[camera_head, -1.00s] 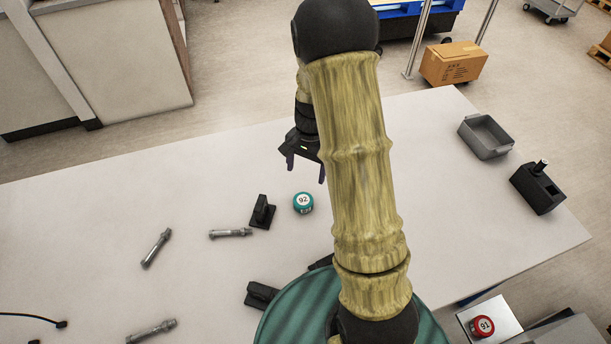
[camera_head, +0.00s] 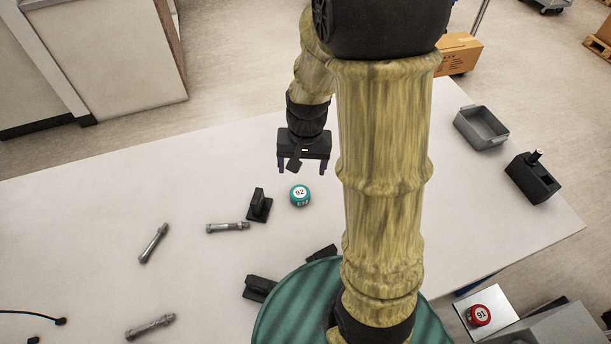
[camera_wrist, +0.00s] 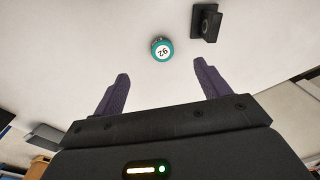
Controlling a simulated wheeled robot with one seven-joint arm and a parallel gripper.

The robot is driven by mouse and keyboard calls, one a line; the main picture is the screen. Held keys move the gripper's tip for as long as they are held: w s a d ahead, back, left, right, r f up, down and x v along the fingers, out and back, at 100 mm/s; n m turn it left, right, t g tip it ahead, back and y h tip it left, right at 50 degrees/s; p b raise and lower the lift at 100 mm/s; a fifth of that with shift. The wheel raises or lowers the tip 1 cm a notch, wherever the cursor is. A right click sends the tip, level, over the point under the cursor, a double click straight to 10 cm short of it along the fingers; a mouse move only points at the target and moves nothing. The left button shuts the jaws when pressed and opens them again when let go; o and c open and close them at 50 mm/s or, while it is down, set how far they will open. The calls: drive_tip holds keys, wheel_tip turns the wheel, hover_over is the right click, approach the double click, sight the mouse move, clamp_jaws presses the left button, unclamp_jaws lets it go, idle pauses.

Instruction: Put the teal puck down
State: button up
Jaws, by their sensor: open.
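The teal puck (camera_head: 300,195), with a white top marked 92, stands on the white table in the head view. It also shows in the wrist view (camera_wrist: 162,48), beyond the fingertips. My gripper (camera_head: 302,170) is open and empty, above the table and behind the puck in the head view. In the wrist view its two dark purple fingers (camera_wrist: 158,75) are spread wide with nothing between them, and the puck is apart from both.
A black bracket (camera_head: 259,205) stands just left of the puck. Several metal bolts (camera_head: 228,227) lie further left. A grey tray (camera_head: 463,131) and a black block (camera_head: 533,180) are at the right. A red puck (camera_head: 478,315) sits on a separate stand. The table's left rear is clear.

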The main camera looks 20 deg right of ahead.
drive_tip(key=s+a+r+n+t, duration=0.1)
drive_tip(key=s+r+n, duration=0.2)
drive_tip(key=s, duration=0.3)
drive_tip(key=shift+s+a+r+n+t, duration=0.25)
drive_tip(key=shift+n+t, duration=0.15)
drive_tip(key=shift+n, duration=0.2)
drive_tip(key=shift+o, duration=0.5)
drive_tip(key=shift+w, duration=0.1)
